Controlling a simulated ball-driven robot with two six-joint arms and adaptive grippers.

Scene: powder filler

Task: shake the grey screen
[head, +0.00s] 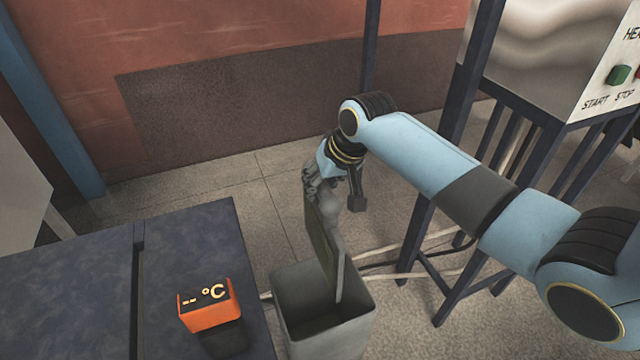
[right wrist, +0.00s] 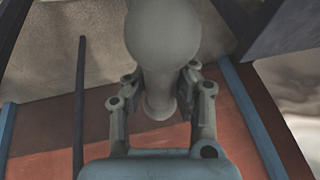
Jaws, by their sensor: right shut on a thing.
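The grey screen (head: 323,238) is a flat panel with a grey rim and a darker olive face. It stands on edge, steeply tilted, with its lower end at or inside the mouth of a grey bin (head: 350,330). My right gripper (head: 330,192) is at the screen's top end. In the right wrist view, the fingers (right wrist: 160,100) are shut on a pale grey rounded handle (right wrist: 160,35). The screen's lower edge is partly hidden by the bin wall. My left gripper is not in view.
A dark blue table (head: 70,290) with an orange temperature box (head: 208,312) is at the lower left. A machine (head: 560,50) with a START/STOP panel stands on dark legs at the right. Cables (head: 410,255) lie on the floor behind the bin.

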